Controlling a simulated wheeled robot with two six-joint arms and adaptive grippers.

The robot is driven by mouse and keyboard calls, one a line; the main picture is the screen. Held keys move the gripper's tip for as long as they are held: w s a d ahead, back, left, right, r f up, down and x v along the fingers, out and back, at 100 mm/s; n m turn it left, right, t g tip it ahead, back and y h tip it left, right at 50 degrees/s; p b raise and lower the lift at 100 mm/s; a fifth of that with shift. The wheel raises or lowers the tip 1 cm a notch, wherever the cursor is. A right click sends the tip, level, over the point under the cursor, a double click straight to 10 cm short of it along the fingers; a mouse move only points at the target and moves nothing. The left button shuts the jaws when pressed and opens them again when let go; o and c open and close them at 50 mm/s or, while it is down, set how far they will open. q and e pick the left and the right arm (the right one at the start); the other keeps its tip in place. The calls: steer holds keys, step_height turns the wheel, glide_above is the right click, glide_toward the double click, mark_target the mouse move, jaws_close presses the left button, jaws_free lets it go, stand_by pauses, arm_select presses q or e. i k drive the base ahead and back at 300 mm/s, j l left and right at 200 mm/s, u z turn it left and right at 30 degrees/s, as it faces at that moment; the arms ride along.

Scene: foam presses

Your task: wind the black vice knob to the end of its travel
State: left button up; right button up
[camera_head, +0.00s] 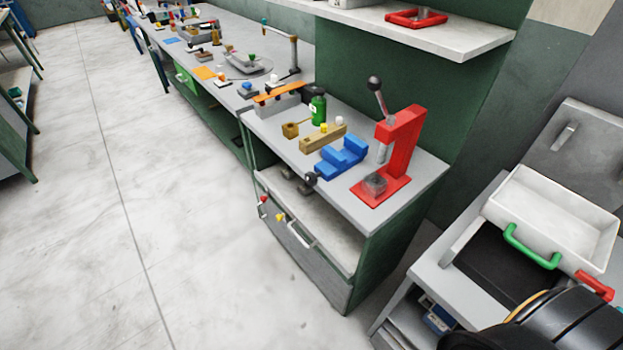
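A blue vice (345,154) sits on the grey workbench (428,166), left of a red press. A round black knob (311,178) is at the vice's near-left end, close to the bench's front edge. How far the knob is wound in is too small to tell. Neither of my grippers shows in this view, and nothing is seen touching the knob.
The red press (402,140) has a raised lever with a black ball. Wooden blocks (323,138) and a green bottle (318,108) stand behind the vice. A white tray (550,215) is at right. The floor (200,200) before the bench is clear.

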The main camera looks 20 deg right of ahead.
mark_target(310, 179)
steer(key=z, duration=0.5)
steer(key=i+j+z, duration=0.1)
steer(key=z, duration=0.4)
steer(key=j+z, duration=0.15)
steer(key=z, duration=0.35)
steer(key=j+z, duration=0.1)
steer(key=z, duration=0.4)
steer(key=j+z, duration=0.2)
steer(key=j, duration=0.25)
steer(key=j+z, duration=0.25)
steer(key=j, duration=0.2)
steer(key=k+j+z, duration=0.2)
steer(key=j, duration=0.2)
steer(key=j+z, duration=0.25)
steer(key=j, duration=0.2)
steer(key=k+j+z, duration=0.2)
steer(key=j, duration=0.2)
steer(key=k+j+z, duration=0.2)
steer(key=j, duration=0.15)
steer(key=k+j+z, duration=0.25)
steer(key=i+j, duration=0.05)
steer(key=j, duration=0.05)
